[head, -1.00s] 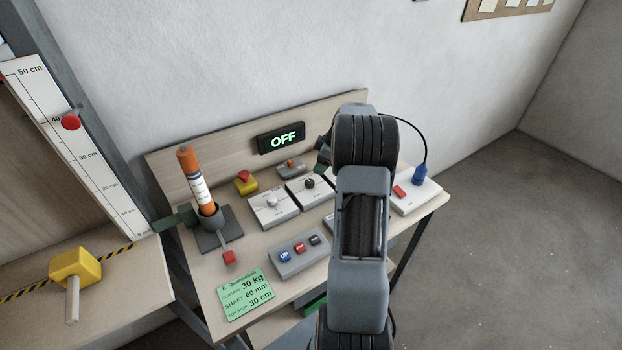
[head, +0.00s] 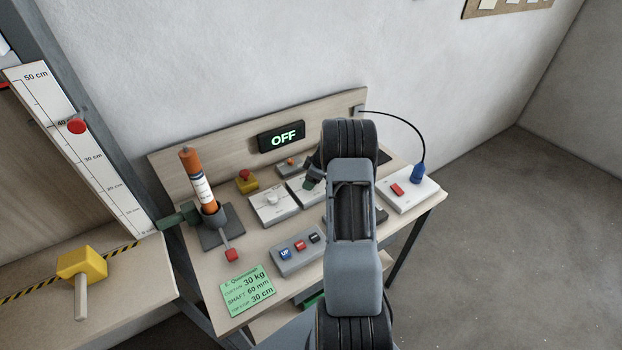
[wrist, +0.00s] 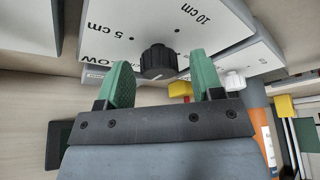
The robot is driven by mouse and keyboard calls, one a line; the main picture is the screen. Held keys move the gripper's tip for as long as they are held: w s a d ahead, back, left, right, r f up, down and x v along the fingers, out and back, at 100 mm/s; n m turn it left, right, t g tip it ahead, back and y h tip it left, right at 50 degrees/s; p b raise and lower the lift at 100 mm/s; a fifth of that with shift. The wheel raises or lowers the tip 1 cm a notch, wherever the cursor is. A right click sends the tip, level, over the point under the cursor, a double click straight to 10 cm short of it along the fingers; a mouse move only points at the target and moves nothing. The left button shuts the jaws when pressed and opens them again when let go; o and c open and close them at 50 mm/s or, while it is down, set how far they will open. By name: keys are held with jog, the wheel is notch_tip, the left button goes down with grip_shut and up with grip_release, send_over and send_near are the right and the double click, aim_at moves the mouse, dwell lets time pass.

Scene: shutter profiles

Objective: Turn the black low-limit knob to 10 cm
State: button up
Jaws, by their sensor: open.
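The black low-limit knob (wrist: 158,62) sits on a white panel (wrist: 100,22) printed "LOW", "5 cm" and "10 cm". A pale line shows at the knob's lower edge in the wrist view; I cannot tell which mark it belongs to. My gripper (wrist: 160,68) is open, with one green finger on each side of the knob and a visible gap at each. I cannot tell how deep the fingers reach. In the head view my gripper (head: 313,178) is over the panel (head: 297,192) and hides the knob.
A white-knobbed panel (head: 268,208) stands left of it, a red-and-yellow stop button (head: 246,181) behind. A button box (head: 297,251) is in front. An orange cylinder (head: 196,175) stands upright at left. A white box with a red switch (head: 408,193) is right. The display (head: 282,137) reads OFF.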

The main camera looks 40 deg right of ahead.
jog(key=shift+c, duration=0.4)
jog(key=shift+d, duration=0.1)
jog(key=c, duration=0.8)
jog(key=shift+f, duration=0.1)
jog(key=shift+c, duration=0.2)
jog(key=shift+m+b, duration=0.3)
jog(key=shift+b, duration=0.25)
